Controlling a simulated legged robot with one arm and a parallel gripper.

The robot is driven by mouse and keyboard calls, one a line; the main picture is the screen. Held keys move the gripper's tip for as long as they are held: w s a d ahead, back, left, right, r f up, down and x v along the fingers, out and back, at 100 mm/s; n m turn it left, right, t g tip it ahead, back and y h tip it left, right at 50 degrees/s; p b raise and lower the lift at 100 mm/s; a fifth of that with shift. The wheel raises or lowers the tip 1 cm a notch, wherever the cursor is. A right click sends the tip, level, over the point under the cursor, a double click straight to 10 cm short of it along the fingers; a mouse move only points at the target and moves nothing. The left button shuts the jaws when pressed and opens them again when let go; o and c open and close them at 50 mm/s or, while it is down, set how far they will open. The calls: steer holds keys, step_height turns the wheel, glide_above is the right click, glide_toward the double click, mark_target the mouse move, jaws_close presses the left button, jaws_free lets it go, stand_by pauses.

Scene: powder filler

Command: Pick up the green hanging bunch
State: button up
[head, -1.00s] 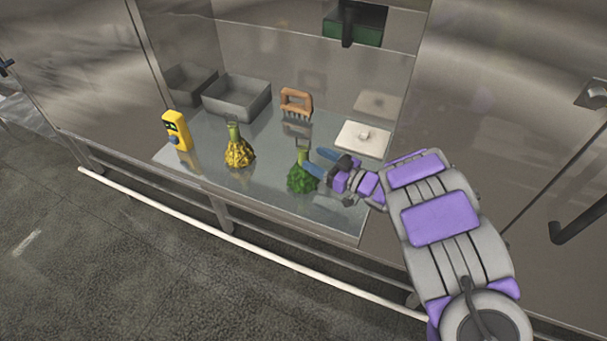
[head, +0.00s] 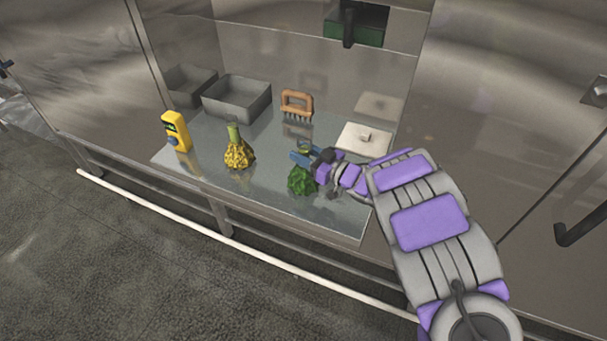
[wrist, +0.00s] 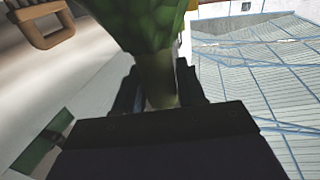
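The green hanging bunch (head: 301,181) stands on the glossy work surface near its front right, a knobby green body with a narrow neck above. In the wrist view its body (wrist: 140,22) fills the upper middle, and the pale green neck runs down between my fingers. My gripper (head: 304,158) reaches in from the right at the height of the neck. In the wrist view both dark fingers of my gripper (wrist: 161,88) lie close against the neck, one on each side. The bunch appears to rest on the surface still. Part of the neck is hidden behind the fingers.
A yellow bunch (head: 238,155) and a yellow handheld device (head: 175,131) stand to the left. Grey bins (head: 237,98), an orange-brown brush (head: 296,103) and a white lidded slab (head: 363,139) lie behind. Glass and metal walls enclose the work surface (head: 262,190).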

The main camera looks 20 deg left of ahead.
jaws_close()
steer(key=shift+r, duration=0.1)
stand_by(0.3)
